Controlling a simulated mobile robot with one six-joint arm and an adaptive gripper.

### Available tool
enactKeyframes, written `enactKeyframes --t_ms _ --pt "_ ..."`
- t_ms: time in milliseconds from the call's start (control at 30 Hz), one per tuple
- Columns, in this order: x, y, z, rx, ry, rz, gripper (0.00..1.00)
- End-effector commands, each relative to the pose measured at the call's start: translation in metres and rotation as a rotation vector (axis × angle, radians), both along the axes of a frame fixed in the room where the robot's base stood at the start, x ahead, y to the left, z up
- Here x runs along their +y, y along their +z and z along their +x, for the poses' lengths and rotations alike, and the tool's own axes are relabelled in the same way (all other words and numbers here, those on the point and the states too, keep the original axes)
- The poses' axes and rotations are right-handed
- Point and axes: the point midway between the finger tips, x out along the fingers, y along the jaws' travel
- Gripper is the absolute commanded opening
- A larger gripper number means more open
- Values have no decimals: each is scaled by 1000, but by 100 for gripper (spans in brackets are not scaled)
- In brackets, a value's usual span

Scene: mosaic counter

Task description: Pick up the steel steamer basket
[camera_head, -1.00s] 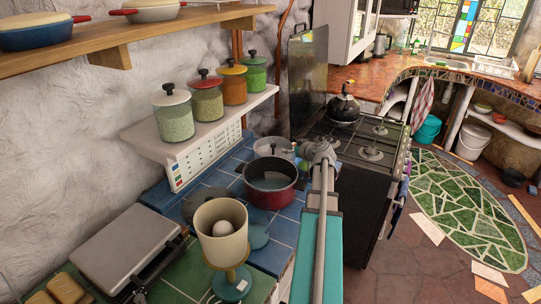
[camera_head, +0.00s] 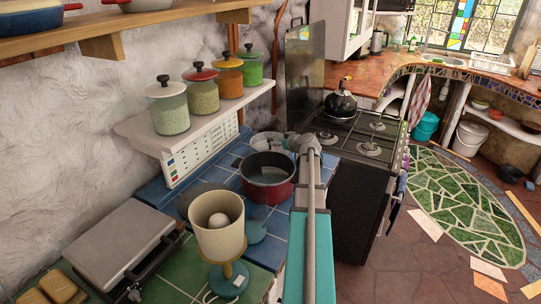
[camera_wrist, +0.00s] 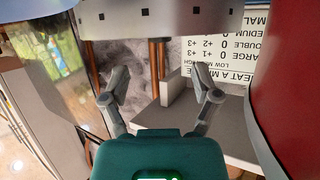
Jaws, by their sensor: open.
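The steel steamer basket (camera_head: 265,141) stands on the blue tiled counter, behind the red pot (camera_head: 268,183) in the head view. The pot's rim and my gripper hide part of it. In the wrist view the basket's pale steel wall (camera_wrist: 150,20), with a row of small square holes, spans the top, just beyond my fingertips. My gripper (camera_head: 304,144) is at the basket's right side in the head view. In the wrist view my gripper (camera_wrist: 163,82) has its two fingers spread, with nothing between them. I cannot tell whether a finger touches the basket.
The red pot (camera_wrist: 298,65) is close on the right in the wrist view. A shelf with several lidded jars (camera_head: 168,108) is on the wall left of the basket. The stove with a black kettle (camera_head: 341,103) is beyond; a lamp (camera_head: 219,228) is nearer.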

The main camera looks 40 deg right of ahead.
Motion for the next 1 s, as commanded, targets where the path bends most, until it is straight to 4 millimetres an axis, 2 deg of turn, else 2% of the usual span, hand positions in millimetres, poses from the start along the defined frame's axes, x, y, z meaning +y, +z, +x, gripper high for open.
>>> enactKeyframes --t_ms 33,200,667,1000 --pt "-3 -5 7 0 1 -1 79" --pt "-4 -8 17 0 0 -1 79" --pt "-5 -9 20 0 -1 0 79" --pt "-13 -24 52 0 0 0 79"
